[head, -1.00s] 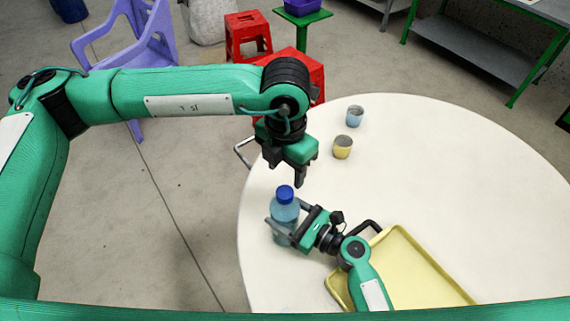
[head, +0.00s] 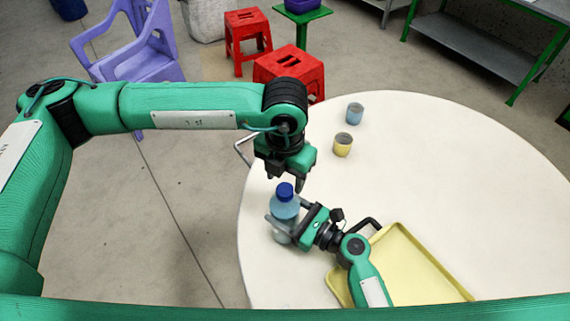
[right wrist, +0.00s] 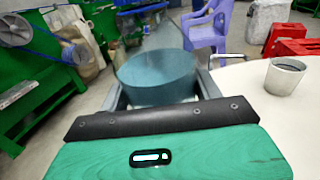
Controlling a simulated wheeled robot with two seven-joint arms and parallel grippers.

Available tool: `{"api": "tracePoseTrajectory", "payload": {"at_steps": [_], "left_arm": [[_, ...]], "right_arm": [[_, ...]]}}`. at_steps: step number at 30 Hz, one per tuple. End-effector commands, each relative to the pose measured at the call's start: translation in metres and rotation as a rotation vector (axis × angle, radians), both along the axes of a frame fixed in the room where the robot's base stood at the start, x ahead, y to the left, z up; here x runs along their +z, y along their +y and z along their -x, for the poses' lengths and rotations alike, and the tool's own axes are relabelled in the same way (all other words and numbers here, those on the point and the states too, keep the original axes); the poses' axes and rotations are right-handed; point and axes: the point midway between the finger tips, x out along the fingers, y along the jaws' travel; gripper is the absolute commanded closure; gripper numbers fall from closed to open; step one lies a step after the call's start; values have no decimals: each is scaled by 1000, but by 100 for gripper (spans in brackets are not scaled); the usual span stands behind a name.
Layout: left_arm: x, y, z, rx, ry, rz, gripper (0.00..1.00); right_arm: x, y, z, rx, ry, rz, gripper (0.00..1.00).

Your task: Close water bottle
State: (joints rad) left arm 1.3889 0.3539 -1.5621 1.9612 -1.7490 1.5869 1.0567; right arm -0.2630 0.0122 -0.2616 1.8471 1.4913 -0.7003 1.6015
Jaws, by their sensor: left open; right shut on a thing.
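The water bottle (head: 284,212) is light blue and stands upright near the left edge of the round white table. A dark blue cap (head: 285,191) sits on its top; whether it is tightened cannot be told. My right gripper (head: 279,228) is shut around the bottle's body from the right. In the right wrist view the bottle (right wrist: 157,78) shows between the two fingers. My left gripper (head: 284,183) is open, pointing down just above the cap, with its fingertips close to it. Whether they touch the cap is hard to tell.
A yellow tray (head: 400,236) lies on the white table (head: 470,180) beside my right forearm. Red stools (head: 290,68) and a purple chair (head: 140,60) are beyond the table.

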Motion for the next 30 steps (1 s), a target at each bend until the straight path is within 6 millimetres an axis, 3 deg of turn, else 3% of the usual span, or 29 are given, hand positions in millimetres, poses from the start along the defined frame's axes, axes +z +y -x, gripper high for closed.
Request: {"api": "tracePoseTrajectory", "payload": {"at_steps": [3, 9, 19, 26, 30], "left_arm": [[-19, 0, 0, 1, 2, 0, 48], [-36, 0, 0, 0, 1, 1, 48], [-39, 0, 0, -1, -1, 1, 48], [-39, 0, 0, -1, -1, 1, 91], [-39, 0, 0, -2, -1, 1, 93]], "right_arm": [[0, 0, 0, 0, 1, 0, 99], [0, 0, 0, 0, 1, 1, 99], [0, 0, 0, 0, 1, 1, 99], [0, 0, 0, 0, 1, 1, 99], [0, 0, 0, 0, 1, 1, 99]]}}
